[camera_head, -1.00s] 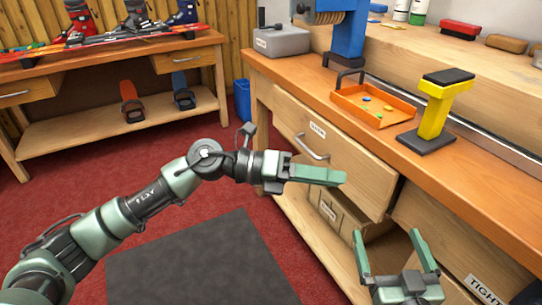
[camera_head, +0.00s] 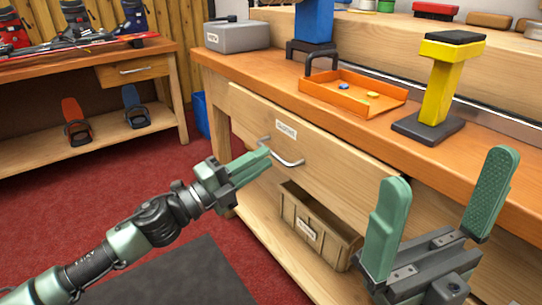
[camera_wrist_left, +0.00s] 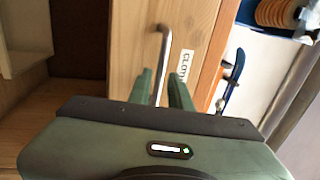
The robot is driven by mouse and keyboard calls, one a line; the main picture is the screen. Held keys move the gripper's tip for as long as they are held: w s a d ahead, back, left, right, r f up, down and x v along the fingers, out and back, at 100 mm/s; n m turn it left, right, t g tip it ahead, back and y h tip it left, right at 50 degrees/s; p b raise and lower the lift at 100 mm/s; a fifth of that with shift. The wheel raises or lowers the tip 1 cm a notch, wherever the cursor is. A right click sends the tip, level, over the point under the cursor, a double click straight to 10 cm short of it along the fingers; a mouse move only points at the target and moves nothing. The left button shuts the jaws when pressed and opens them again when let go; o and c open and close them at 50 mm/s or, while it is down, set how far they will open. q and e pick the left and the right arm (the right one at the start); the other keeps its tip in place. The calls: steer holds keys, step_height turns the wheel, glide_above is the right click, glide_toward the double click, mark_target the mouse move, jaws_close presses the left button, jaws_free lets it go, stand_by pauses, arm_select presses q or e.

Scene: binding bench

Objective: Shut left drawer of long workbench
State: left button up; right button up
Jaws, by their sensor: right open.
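The long workbench (camera_head: 215,65) runs along the right side of the head view. Its left drawer (camera_head: 340,165) has a pale wooden front, a label and a silver bar handle (camera_head: 290,162). The drawer front seems to stand out a little from the bench; how far is hard to tell. Contact cannot be made out. My right gripper (camera_head: 445,205) is open and empty, in front of the bench at the right.
A wooden bin (camera_head: 305,235) sits below the drawer. On the bench top are an orange tray (camera_head: 345,103), a yellow stand (camera_head: 440,80) and a grey box (camera_head: 240,38). Another bench (camera_head: 95,95) stands at the back left. Red carpet (camera_head: 150,185) lies open between them.

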arm_select(q)
steer(key=shift+b+x, duration=0.3)
steer(key=shift+x, duration=1.5)
jaws_close()
